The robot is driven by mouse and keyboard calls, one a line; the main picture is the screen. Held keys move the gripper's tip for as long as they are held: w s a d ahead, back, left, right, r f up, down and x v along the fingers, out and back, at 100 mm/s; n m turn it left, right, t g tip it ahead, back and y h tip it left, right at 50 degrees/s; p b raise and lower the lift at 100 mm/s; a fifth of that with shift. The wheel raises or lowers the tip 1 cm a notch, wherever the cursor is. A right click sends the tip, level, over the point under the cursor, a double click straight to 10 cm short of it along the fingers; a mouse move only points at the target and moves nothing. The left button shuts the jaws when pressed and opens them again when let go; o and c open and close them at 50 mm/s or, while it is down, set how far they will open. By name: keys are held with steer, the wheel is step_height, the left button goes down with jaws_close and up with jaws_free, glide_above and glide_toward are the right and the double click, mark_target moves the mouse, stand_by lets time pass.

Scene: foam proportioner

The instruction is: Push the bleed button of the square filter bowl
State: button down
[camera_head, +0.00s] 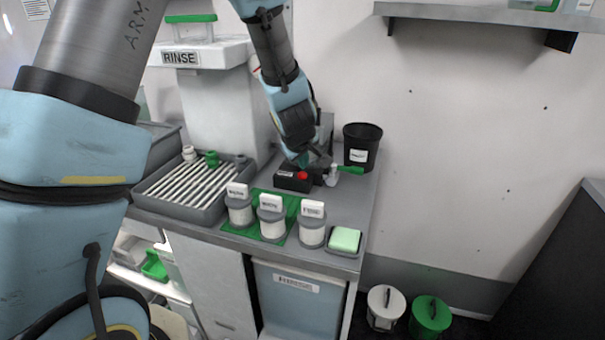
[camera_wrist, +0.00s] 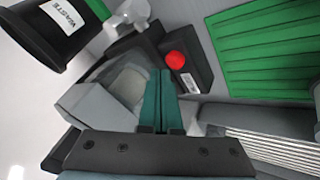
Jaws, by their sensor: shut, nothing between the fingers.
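My gripper (camera_wrist: 160,75) shows in the wrist view with its two teal fingers together and nothing between them. In the head view my gripper (camera_head: 303,160) points down just behind the black box (camera_head: 285,181) with a red button (camera_head: 303,175). In the wrist view the red button (camera_wrist: 175,60) sits on the black box (camera_wrist: 190,78), just beyond and right of the fingertips. A grey, square-sided body (camera_wrist: 95,108), which looks like the square filter bowl, lies left of the fingers. They partly cover it. I cannot make out its bleed button, nor whether the fingers touch anything.
A black waste bin (camera_head: 361,147) stands behind right, near a green handle (camera_head: 350,169). A ribbed tray (camera_head: 165,207) is at left. A sponge (camera_head: 345,240) lies near the front right corner.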

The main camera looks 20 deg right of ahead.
mark_target(303, 176)
steer(key=shift+r+p, duration=2.35)
steer(key=shift+r, duration=0.25)
steer(key=shift+f, duration=0.1)
steer(key=s+a+r+m+g+y, duration=0.1)
steer(key=a+r, duration=0.1)
steer(key=a, duration=1.1)
steer(key=s+a+r+m+g+y, duration=0.1)
steer(key=s+a+r+m+g, duration=0.1)
steer(key=a, duration=1)
steer(key=s+a+y, duration=0.1)
steer(key=s+a, duration=0.2)
steer(key=a, duration=0.2)
steer(key=s+a+r+g, duration=0.1)
steer(key=s+a, duration=0.3)
steer(key=a, duration=0.2)
steer(key=shift+a+m+g+y, duration=0.25)
steer(key=shift+m+g+y, duration=0.05)
steer(key=shift+y, duration=0.1)
steer(key=shift+r, duration=0.1)
